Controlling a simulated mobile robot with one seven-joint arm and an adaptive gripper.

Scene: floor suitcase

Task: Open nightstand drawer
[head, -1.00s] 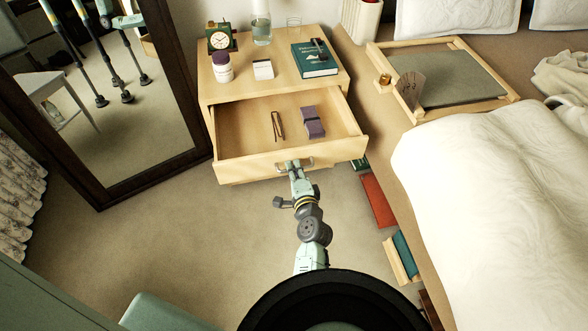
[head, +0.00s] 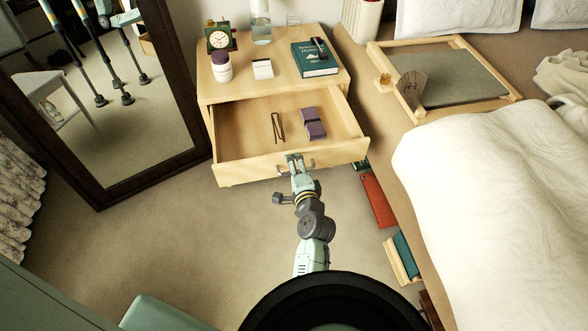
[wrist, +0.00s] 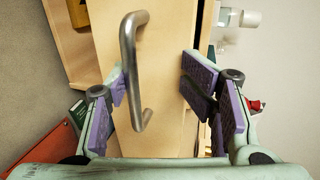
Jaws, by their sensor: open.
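The wooden nightstand (head: 215,92) stands against the wall with its drawer (head: 240,172) pulled well out. Inside the drawer lie a purple item (head: 313,122) and a thin brown clip-like item (head: 278,127). The metal bar handle (wrist: 128,70) on the drawer front shows clearly in the wrist view. My gripper (head: 296,160) is at the handle in front of the drawer. In the wrist view my gripper (wrist: 160,90) is open, with purple-padded fingers apart. The handle lies between them, closer to the left finger; I cannot tell whether it touches. In the head view the gripper partly covers the handle.
A clock (head: 221,37), a jar (head: 221,68), a glass (head: 261,30) and a green book (head: 315,58) stand on the nightstand. The bed (head: 480,210) is on the right, with books beside it. A mirror (head: 190,120) leans left. Floor in front is free.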

